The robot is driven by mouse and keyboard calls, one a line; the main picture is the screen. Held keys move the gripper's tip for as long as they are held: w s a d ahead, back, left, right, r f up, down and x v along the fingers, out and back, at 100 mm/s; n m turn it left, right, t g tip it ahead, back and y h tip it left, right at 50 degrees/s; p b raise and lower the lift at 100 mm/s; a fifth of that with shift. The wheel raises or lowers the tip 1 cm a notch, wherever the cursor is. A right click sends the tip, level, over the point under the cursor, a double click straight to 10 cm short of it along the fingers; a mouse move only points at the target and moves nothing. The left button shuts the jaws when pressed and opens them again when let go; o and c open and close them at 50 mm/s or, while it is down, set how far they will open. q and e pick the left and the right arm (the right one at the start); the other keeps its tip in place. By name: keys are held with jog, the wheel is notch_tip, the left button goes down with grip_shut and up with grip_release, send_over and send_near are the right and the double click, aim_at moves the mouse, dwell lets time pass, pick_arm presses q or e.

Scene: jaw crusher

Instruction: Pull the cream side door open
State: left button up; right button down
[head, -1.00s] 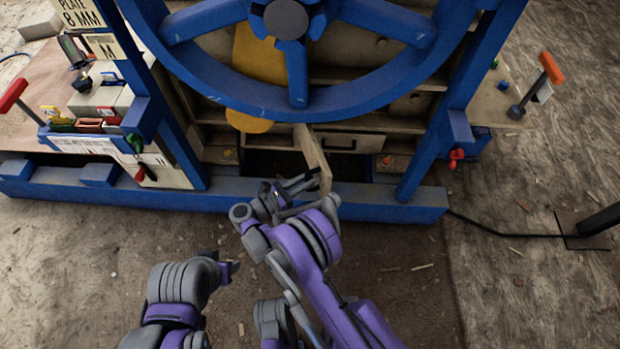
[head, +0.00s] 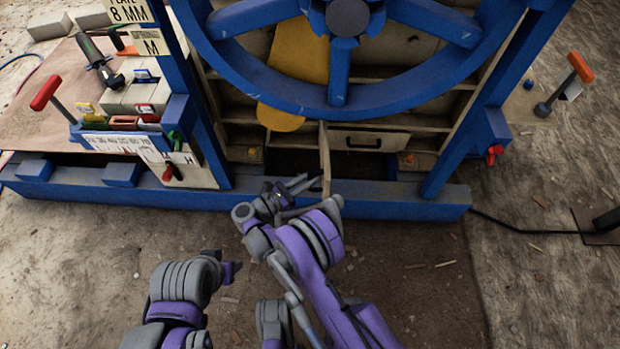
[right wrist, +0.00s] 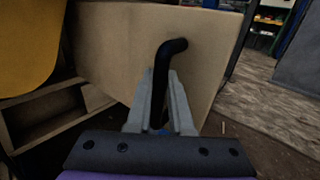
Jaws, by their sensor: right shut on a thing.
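The cream side door (head: 325,160) stands swung out from the low front of the blue-framed machine, almost edge-on in the head view. In the right wrist view its broad cream face (right wrist: 115,45) fills the middle, with a bent black handle (right wrist: 172,47) on it. My right gripper (head: 312,184) is at the door's near end. Its fingers (right wrist: 160,100) are shut on the black handle. My left arm's end (head: 230,270) is low in the head view, apart from the door; its fingers cannot be made out.
A large blue wheel (head: 338,92) and a yellow-orange part (head: 283,115) are above the door. A blue base beam (head: 400,203) runs along the floor in front. A red-handled lever (head: 46,93) is at left, an orange-handled one (head: 580,68) at right. The near floor is mostly clear.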

pick_arm(q)
jog(key=shift+a, duration=0.5)
pick_arm(e)
jog(key=shift+w+a, duration=0.1)
jog(key=shift+a, duration=0.35)
jog(key=c, duration=0.8)
grip_release()
